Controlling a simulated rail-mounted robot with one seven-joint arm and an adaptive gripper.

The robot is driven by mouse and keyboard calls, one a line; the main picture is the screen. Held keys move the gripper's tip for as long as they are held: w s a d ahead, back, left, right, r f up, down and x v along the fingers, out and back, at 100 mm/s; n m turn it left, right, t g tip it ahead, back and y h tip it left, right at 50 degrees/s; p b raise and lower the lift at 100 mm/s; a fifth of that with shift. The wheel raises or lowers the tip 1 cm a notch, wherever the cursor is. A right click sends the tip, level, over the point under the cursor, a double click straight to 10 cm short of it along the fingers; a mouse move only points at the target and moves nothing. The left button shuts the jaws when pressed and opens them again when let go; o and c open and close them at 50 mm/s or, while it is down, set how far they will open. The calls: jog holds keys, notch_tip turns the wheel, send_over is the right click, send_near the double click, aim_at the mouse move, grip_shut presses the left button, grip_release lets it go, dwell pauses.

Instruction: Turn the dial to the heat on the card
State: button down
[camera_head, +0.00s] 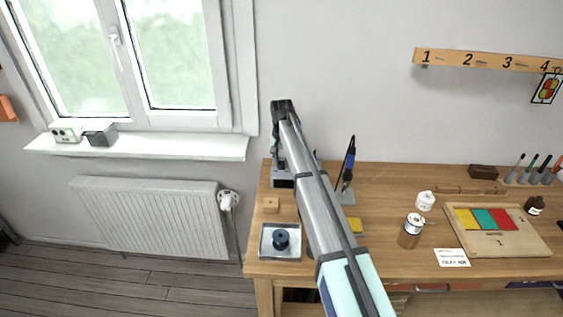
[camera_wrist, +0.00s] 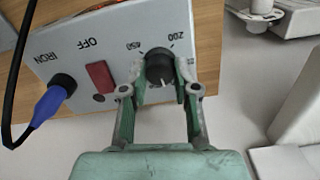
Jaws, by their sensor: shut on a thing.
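In the wrist view a grey control panel (camera_wrist: 80,48) carries a black dial (camera_wrist: 158,62) with a white pointer line, which points toward the bottom of the picture. The numbers 450 and 200 show on either side above the dial; other markings are partly hidden. My gripper (camera_wrist: 160,90) is shut on the dial, one finger on each side. In the head view the soldering station (camera_head: 282,180) stands at the bench's back left, mostly hidden by my arm. A white card (camera_head: 452,257) lies at the bench's front right; its print is too small to read surely.
A red switch (camera_wrist: 100,76) and a blue plug (camera_wrist: 52,100) with a black cable sit beside the dial. The iron in its stand (camera_head: 348,180) is right of my arm. A tray with a dark spool (camera_head: 281,239) is in front.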

jog(key=m, duration=0.4)
jog(key=shift+s+f+m, duration=0.1)
jog(key=shift+m, duration=0.3)
jog(key=m, duration=0.4)
jog(key=shift+b, duration=0.3)
jog(key=m, duration=0.5)
jog(key=shift+s+d+m, duration=0.1)
jog(key=shift+m, duration=1.8)
jog(key=c, duration=0.9)
grip_release()
jog(key=shift+o, duration=0.2)
